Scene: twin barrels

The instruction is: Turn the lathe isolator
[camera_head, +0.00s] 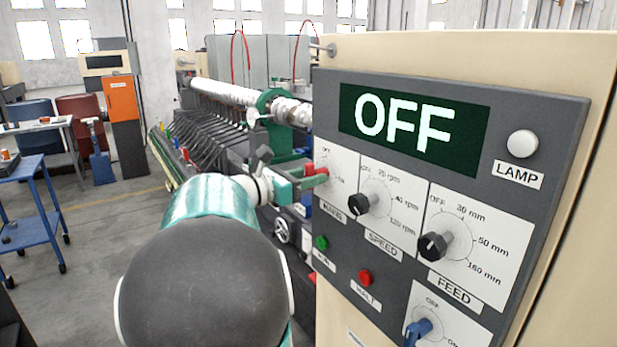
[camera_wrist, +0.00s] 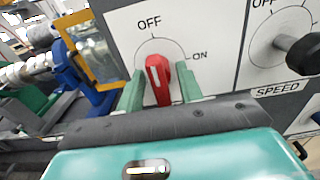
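The red isolator knob (camera_head: 322,172) is at the left of the grey control panel (camera_head: 572,130), on a white plate marked OFF and ON. In the wrist view the red knob (camera_wrist: 158,80) points up, close to the OFF mark. My gripper (camera_head: 300,180) is at this knob. In the wrist view its green fingers (camera_wrist: 160,92) stand on either side of the knob, with narrow gaps showing; contact is not clear. The panel display (camera_head: 402,121) reads OFF. The knob's base is partly hidden by my gripper in the head view.
Black SPEED (camera_head: 362,203) and FEED (camera_head: 435,245) knobs sit right of the red knob. Green (camera_head: 321,242) and red (camera_head: 365,277) buttons and a blue knob (camera_head: 417,332) are lower. A long lathe (camera_head: 235,95) stands behind.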

